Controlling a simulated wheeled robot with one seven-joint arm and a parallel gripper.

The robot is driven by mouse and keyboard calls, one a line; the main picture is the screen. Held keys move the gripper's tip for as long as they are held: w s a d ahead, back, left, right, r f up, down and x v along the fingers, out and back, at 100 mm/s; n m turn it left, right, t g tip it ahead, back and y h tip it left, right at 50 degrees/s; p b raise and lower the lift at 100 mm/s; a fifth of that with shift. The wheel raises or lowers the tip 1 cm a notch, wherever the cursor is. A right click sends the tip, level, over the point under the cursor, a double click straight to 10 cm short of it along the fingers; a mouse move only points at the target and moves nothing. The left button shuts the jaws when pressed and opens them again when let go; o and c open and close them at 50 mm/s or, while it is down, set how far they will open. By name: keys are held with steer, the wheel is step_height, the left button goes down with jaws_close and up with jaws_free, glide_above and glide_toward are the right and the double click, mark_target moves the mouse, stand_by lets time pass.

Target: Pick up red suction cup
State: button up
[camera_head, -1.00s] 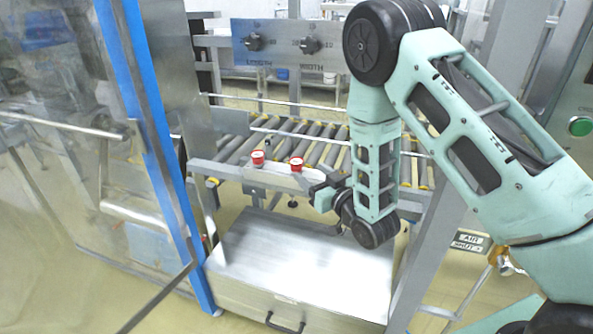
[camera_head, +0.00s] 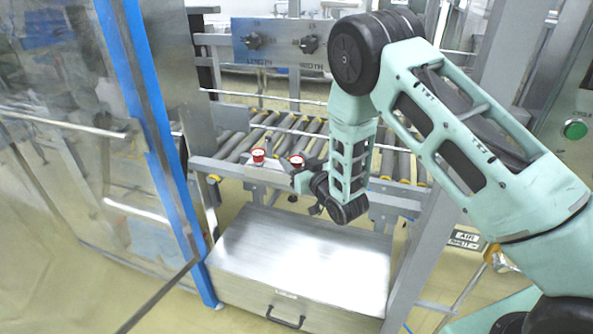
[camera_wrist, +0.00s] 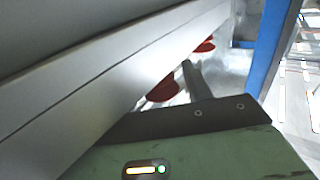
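Two red suction cups with pale tops stand on the front rail of the roller conveyor. The left cup (camera_head: 258,156) is clear of my arm in the head view. The right cup (camera_head: 296,161) is just above my gripper (camera_head: 301,182) in the picture, close to it. Two red shapes also show in the wrist view, a nearer one (camera_wrist: 163,89) and a farther one (camera_wrist: 206,46), both partly hidden by a grey metal rail. My gripper's fingertips are too small and hidden to show their opening, and I see no cup held.
The roller conveyor (camera_head: 240,148) runs behind the cups. A metal box (camera_head: 300,255) with a black handle stands below my gripper. A clear door with a blue frame (camera_head: 150,130) is on the left. A panel with knobs (camera_head: 280,43) is behind.

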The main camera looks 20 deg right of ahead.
mark_target(296, 160)
steer(key=c, duration=0.7)
steer(key=shift+r, duration=0.5)
steer(key=r, duration=0.5)
steer(key=r+b, duration=0.1)
steer(key=r, duration=0.2)
steer(key=shift+s+a+r, duration=0.2)
steer(key=shift+s+r, duration=0.1)
steer(key=shift+r, duration=0.05)
steer(key=s+a+p, duration=0.2)
steer(key=s+a, duration=0.3)
steer(key=s, duration=0.3)
steer(key=s+a+r+p, duration=0.1)
steer(key=s+a+p, duration=0.2)
steer(key=s, duration=0.6)
steer(key=s+a+r+p, duration=0.1)
steer(key=s+a+p, duration=0.2)
steer(key=s+a, duration=0.3)
steer(key=shift+s+a+r, duration=0.1)
steer(key=shift+s+a, duration=0.1)
steer(key=shift+s, duration=0.45)
steer(key=shift+s+a+r, duration=0.1)
steer(key=shift+s+a, duration=0.1)
steer(key=shift+s, duration=0.4)
